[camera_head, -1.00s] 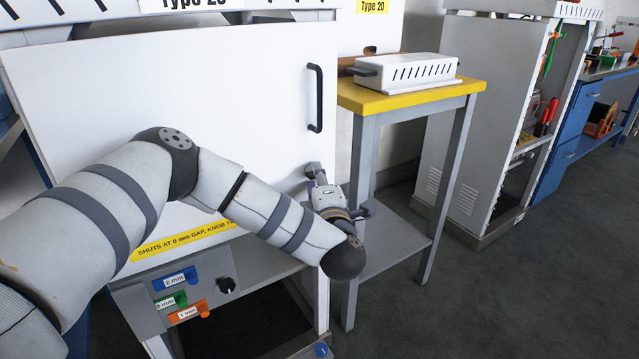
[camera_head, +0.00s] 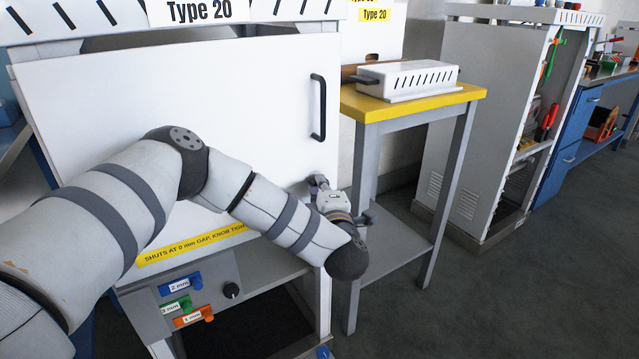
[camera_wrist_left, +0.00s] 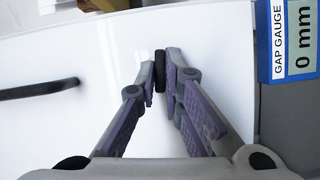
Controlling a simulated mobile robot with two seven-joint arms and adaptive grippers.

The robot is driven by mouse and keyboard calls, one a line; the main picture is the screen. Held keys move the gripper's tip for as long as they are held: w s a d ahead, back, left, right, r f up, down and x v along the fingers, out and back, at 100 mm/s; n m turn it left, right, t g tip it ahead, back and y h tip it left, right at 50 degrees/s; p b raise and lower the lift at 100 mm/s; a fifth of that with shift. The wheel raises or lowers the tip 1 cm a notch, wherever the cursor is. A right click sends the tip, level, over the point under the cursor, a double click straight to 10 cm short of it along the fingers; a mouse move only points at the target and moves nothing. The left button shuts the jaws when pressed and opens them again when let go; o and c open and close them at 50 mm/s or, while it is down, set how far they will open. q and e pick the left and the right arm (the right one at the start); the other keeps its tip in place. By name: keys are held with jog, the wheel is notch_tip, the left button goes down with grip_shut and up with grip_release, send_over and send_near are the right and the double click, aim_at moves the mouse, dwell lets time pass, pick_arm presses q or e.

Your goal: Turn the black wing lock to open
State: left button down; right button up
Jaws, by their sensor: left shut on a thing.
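The black wing lock (camera_wrist_left: 159,72) is on the white door, between the fingertips of my left gripper (camera_wrist_left: 162,78) in the left wrist view. That gripper is shut on the wing lock. In the head view my left gripper (camera_head: 319,186) is at the lower right of the white door (camera_head: 230,110), below the black handle (camera_head: 320,107), and it hides the wing lock there. The handle also shows at the left of the wrist view (camera_wrist_left: 40,90). The door lies flat against the cabinet front. My right gripper is not in view.
A gap gauge (camera_wrist_left: 290,40) reading 0 mm is beside the door edge. A yellow-topped stand (camera_head: 415,103) with a white slotted box (camera_head: 408,76) is close on the right. Below the door are coloured tabs (camera_head: 180,284) and a black knob (camera_head: 231,290).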

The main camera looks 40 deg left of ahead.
pick_arm(q)
jog(key=shift+w+d+r+m+g+p, duration=0.15)
jog(key=shift+m+g+p, duration=0.25)
jog(key=shift+m+g, duration=1.2)
jog(key=shift+w+a+r+m+g+p, duration=0.15)
jog(key=shift+m+g+p, duration=0.4)
jog(key=shift+m, duration=1.85)
jog(key=shift+w+d+r+m+g+p, duration=0.1)
jog(key=shift+w+d+m+g+p, duration=0.1)
jog(key=shift+m+g, duration=1.5)
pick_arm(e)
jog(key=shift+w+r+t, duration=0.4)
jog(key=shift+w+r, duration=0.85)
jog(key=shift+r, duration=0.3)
pick_arm(q)
jog(key=shift+m, duration=0.4)
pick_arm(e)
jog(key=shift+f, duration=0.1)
pick_arm(q)
jog(key=c, duration=1.7)
grip_release()
jog(key=shift+s, duration=0.1)
